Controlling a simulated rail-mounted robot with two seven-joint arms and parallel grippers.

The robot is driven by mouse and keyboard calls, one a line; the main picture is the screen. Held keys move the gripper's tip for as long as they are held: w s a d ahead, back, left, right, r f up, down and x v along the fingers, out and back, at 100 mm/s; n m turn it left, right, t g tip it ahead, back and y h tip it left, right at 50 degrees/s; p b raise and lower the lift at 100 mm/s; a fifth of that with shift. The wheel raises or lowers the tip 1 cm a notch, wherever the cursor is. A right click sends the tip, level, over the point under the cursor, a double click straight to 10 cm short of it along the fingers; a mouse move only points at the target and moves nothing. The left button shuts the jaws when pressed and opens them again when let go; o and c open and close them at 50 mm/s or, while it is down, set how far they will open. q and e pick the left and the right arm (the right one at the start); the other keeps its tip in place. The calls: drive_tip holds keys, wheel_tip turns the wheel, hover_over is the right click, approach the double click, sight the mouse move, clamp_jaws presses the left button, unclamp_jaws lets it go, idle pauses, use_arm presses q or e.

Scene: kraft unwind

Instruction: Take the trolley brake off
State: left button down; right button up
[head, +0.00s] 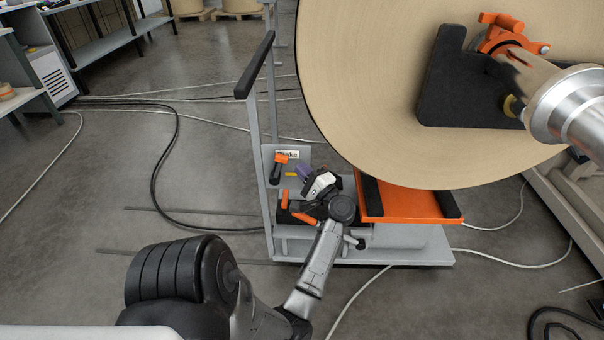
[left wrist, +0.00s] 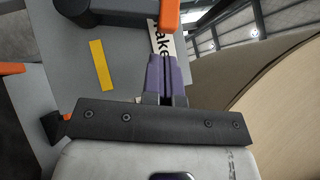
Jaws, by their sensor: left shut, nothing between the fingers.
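The brake lever (head: 277,170) is a black bar with an orange end, mounted on the grey panel at the left end of the trolley (head: 415,255). A white label (head: 291,154) reading partly "Brake" sits beside it. My left gripper (head: 303,172) is at the panel, right of the lever. In the left wrist view its purple fingers (left wrist: 166,78) are shut and empty, pointing at the label (left wrist: 165,45). The lever (left wrist: 120,12) crosses the top of that view, apart from the fingers in the picture. My right gripper is out of view.
A large kraft roll (head: 385,90) stands over the trolley's orange bed (head: 400,205). A yellow strip (left wrist: 101,65) is on the panel. An orange handle (head: 302,218) is low by my left wrist. The push handle (head: 255,65) rises at left. Cables (head: 160,150) cross the floor.

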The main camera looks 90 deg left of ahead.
use_arm(q)
drive_tip(key=p+v, duration=0.2)
drive_tip(key=v, duration=0.9)
drive_tip(key=shift+w+a, duration=0.2)
drive_tip(key=shift+w, duration=0.1)
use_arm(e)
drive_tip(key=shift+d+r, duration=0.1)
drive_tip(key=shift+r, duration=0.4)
